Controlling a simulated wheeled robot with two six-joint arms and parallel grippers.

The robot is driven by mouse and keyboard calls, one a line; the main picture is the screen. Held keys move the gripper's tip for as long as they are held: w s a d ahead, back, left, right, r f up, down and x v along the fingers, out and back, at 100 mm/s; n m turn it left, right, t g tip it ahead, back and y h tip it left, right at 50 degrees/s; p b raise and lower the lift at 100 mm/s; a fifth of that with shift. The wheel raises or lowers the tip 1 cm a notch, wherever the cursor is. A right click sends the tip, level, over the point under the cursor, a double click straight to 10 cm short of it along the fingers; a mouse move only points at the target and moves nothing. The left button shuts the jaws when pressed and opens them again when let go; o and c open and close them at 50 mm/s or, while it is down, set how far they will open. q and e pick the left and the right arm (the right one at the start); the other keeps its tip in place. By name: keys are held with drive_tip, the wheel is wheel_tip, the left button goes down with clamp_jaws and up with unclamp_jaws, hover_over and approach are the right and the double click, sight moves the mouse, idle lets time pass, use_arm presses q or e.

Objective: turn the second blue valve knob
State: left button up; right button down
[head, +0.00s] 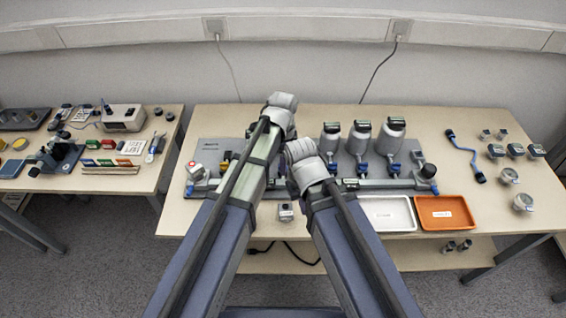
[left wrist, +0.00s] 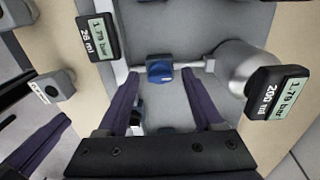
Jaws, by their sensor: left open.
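The blue valve knobs stand in front of the white canisters on the grey panel; three show in the head view, at the left (head: 332,165), in the middle (head: 362,168) and at the right (head: 393,170). In the left wrist view, a blue knob (left wrist: 160,70) sits on a pipe from a canister (left wrist: 238,68) labelled 200 ml. My left gripper (left wrist: 160,76) is open, its two dark fingers on either side of the line to this knob. I cannot tell which knob it is. My right wrist (head: 305,165) hides its own jaws in the head view.
A white tray (head: 366,226) and an orange tray (head: 470,224) lie at the table's front. A 28 ml display (left wrist: 98,38) stands left of the knob in the left wrist view.

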use_arm(q)
clamp_jaws()
idle(0.4)
drive_tip(key=shift+n, duration=0.3)
drive_tip(key=n, duration=0.3)
drive_tip(key=shift+n, duration=0.4)
drive_tip(key=n, duration=0.4)
drive_tip(key=shift+n, duration=0.3)
drive_tip(key=n, duration=0.4)
drive_tip(key=shift+n, duration=2.4)
